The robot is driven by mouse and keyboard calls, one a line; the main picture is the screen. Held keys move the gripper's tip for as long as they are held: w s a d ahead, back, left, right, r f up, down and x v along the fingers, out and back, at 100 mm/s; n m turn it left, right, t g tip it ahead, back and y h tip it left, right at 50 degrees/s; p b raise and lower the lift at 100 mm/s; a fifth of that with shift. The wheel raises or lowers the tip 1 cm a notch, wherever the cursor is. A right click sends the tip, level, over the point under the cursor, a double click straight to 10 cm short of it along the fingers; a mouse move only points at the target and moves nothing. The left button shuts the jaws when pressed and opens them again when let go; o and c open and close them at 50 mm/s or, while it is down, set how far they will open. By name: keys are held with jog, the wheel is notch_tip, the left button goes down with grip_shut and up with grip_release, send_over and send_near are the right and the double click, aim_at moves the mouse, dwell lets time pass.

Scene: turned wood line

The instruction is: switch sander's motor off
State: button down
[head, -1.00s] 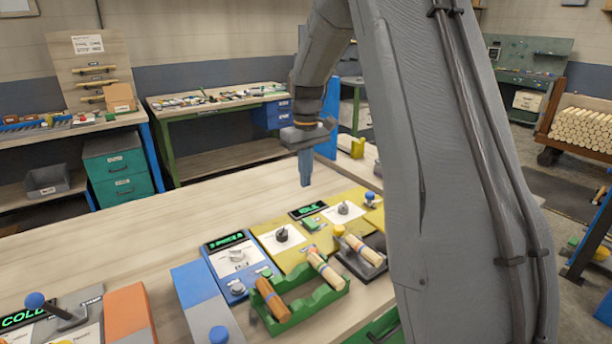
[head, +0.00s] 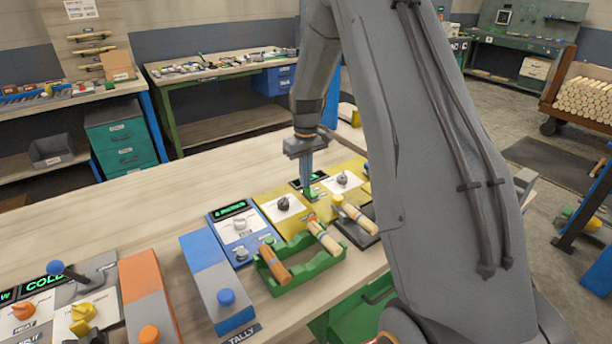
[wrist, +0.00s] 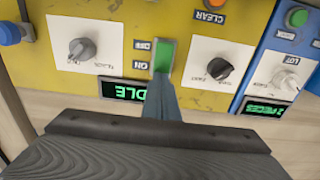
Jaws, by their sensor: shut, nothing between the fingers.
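A grey knob (wrist: 82,48) and a black knob (wrist: 220,68) flank the switch. An orange button (wrist: 212,4) marked CLEAR is close by. A blue panel (head: 222,240) adjoins. A green rack (head: 300,270) with wooden pieces stands in front.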

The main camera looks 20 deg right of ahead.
jog(key=shift+f, duration=0.15)
jog(key=shift+w+f+b, duration=0.15)
jog(key=shift+f+b, duration=0.1)
jog(key=shift+b, duration=0.05)
jog(key=shift+r, duration=0.2)
jog(key=shift+r+p, duration=0.55)
jog(key=shift+r, duration=0.2)
jog(key=shift+r+p, duration=0.3)
jog(key=shift+r, duration=0.2)
notch_tip(320, 180, up, 13)
jog(key=w+b, duration=0.2)
jog(key=shift+w+a, duration=0.2)
jog(key=shift+a, duration=0.05)
jog(key=shift+f, duration=0.1)
